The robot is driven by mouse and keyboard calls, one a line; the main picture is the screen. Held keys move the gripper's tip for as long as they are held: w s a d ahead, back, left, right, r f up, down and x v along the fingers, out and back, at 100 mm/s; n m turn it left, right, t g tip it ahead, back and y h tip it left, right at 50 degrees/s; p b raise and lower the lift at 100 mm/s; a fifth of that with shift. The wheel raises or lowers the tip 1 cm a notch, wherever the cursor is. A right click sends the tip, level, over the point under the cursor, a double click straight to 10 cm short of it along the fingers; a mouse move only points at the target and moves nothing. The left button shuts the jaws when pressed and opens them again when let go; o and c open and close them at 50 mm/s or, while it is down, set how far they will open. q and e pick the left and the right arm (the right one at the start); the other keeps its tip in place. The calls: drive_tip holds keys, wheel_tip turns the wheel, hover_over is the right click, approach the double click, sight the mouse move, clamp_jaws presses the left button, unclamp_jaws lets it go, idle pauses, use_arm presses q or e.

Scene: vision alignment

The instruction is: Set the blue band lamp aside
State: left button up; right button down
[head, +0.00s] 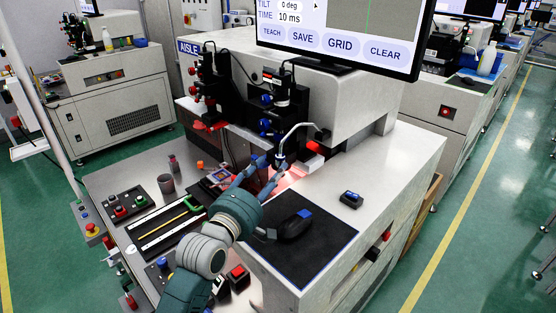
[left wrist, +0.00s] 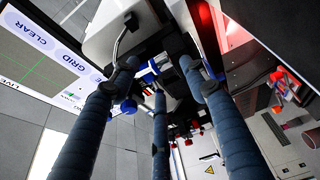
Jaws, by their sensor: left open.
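A lamp on a thin bent grey neck (head: 292,133) reaches out from the machine front, its head pointing down. I take it for the blue band lamp; its band is too small to make out. My left gripper (head: 270,168) is at the lamp head, with one fingertip beside or overlapping it. Its blue fingers are spread, and no grip on the lamp shows. In the left wrist view the bent neck (left wrist: 121,40) comes down behind the left fingertip, which hides the lamp head. The fingers of the left gripper (left wrist: 160,75) stand apart there. My right gripper is not in view.
Camera stages with blue knobs (head: 265,126) and red knobs (head: 210,85) stand close behind the gripper. A monitor (head: 345,35) hangs above. A grey cup (head: 166,184) stands left.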

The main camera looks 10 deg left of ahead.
sight(278, 163)
use_arm(q)
drive_tip(key=x, duration=0.3)
drive_tip(key=shift+w, duration=0.25)
drive_tip(key=shift+p+x, duration=0.35)
drive_tip(key=shift+x, duration=0.45)
drive_tip(key=shift+f, duration=0.1)
drive_tip(key=c, duration=0.8)
clamp_jaws()
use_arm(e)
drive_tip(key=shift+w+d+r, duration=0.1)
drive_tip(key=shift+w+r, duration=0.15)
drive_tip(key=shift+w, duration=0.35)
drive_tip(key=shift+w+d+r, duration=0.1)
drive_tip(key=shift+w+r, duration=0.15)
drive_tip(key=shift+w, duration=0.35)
